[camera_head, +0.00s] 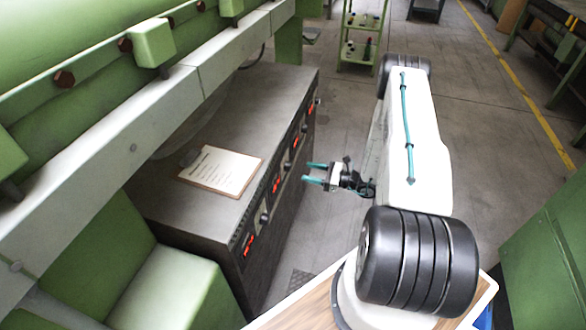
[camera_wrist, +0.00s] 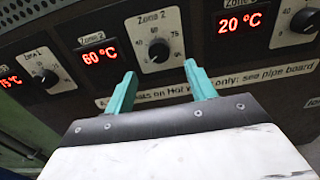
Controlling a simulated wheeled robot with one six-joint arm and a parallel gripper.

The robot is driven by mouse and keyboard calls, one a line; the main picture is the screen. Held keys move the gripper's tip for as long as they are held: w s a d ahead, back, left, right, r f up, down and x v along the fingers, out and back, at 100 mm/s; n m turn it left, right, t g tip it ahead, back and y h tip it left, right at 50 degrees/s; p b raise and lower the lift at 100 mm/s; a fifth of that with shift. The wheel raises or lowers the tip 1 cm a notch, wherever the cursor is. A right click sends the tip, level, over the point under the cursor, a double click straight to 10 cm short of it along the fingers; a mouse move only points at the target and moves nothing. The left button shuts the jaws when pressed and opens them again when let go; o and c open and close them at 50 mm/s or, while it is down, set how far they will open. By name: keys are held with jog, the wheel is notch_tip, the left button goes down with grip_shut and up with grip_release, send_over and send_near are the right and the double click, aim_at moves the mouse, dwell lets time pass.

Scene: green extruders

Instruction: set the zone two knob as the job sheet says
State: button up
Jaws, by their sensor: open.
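The zone two knob (camera_wrist: 158,52) is a black dial on a pale scale plate in the wrist view. The display (camera_wrist: 98,54) to its left reads 60 °C in red. I cannot tell exactly where the knob points. My gripper (camera_wrist: 160,72) is open and empty; its teal fingers point at the panel, one tip either side below the knob, apart from it. In the head view my gripper (camera_head: 309,173) is beside the cabinet's front. The job sheet (camera_head: 222,167) lies on the cabinet top; its writing is too small to read.
A knob (camera_wrist: 45,78) labelled Zone 1 is at left and another knob (camera_wrist: 305,21) at right, beside a 20 °C display (camera_wrist: 240,23). A lettered strip (camera_wrist: 230,82) runs below. The cabinet (camera_head: 270,100) stands under the green machine (camera_head: 150,42). Floor right of it is open.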

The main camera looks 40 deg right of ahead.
aim_at(291, 167)
jog(key=x, duration=0.7)
jog(key=shift+w+a, duration=0.2)
jog(key=c, duration=1)
